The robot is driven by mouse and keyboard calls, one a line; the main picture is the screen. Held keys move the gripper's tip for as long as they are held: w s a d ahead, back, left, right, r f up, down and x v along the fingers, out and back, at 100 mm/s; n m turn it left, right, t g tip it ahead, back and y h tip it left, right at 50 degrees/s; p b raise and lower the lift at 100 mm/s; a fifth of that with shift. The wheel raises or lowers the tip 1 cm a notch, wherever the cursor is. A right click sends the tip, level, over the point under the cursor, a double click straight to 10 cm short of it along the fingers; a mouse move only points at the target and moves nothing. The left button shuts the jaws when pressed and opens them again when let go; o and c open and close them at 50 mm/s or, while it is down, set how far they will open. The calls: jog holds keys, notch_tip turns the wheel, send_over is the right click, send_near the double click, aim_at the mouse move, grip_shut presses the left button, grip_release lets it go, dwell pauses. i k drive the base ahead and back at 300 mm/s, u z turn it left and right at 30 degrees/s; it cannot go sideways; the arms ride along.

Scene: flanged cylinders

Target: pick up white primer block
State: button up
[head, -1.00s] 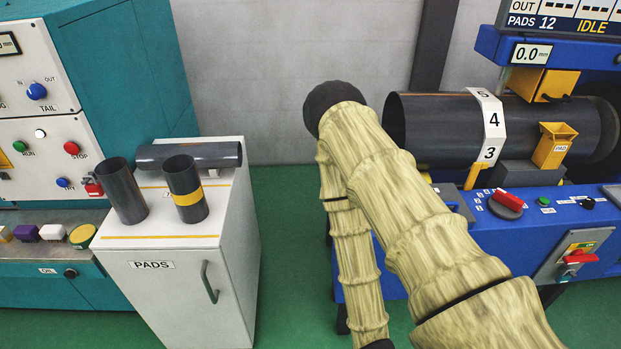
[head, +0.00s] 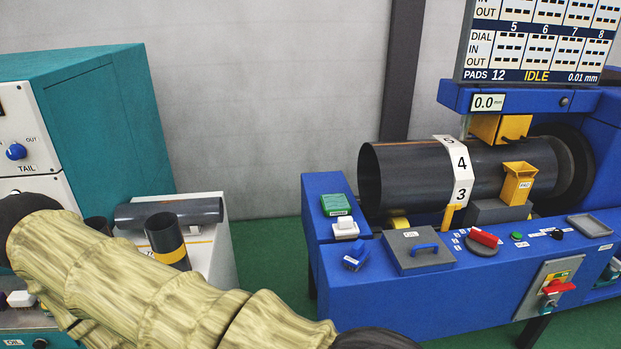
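A small white block (head: 345,228) sits on the left end of the blue machine's bench, between a green block (head: 336,205) and a blue block (head: 356,256). Another white block (head: 20,299) shows at the far left on the teal machine's ledge, partly near my arm. I cannot read on either whether it is the primer block. My arm crosses the lower left of the view, and its gripper is not in view.
The blue machine (head: 430,300) holds a dark pipe (head: 405,178) with a numbered white band. A grey lidded box (head: 415,252) stands right of the blocks. A white cabinet (head: 215,250) bears dark cylinders, partly hidden by my arm. Green floor is free between cabinet and blue machine.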

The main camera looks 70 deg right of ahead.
aim_at(345, 228)
jog(key=k, duration=1.25)
jog(key=z, duration=1.65)
jog(key=i, duration=0.4)
jog(key=u, duration=0.1)
